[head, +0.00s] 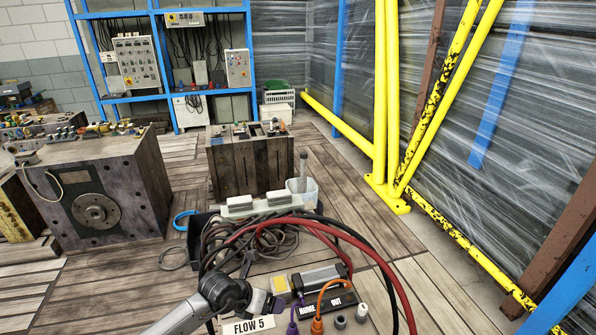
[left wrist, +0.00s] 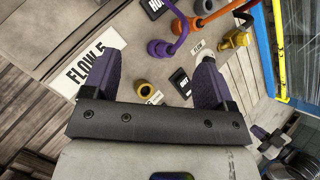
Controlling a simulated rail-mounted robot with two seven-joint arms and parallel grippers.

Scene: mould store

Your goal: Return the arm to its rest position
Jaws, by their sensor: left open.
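My left gripper (head: 268,303) is low over the front of the work surface in the head view, beside the white FLOW 5 label (head: 249,326). In the left wrist view its two purple fingers (left wrist: 153,80) stand wide apart, with nothing held between them. A small brass-coloured ring (left wrist: 147,90) lies on the surface below the gap, apart from the fingers. A grey, black and purple part at the lower right of the left wrist view looks like my right gripper (left wrist: 268,142); its jaws cannot be made out. The head view does not show it.
Purple and orange cables (head: 318,310) and a grey box (head: 318,278) are close to the left gripper. Red and black hoses (head: 262,240) arch just behind.

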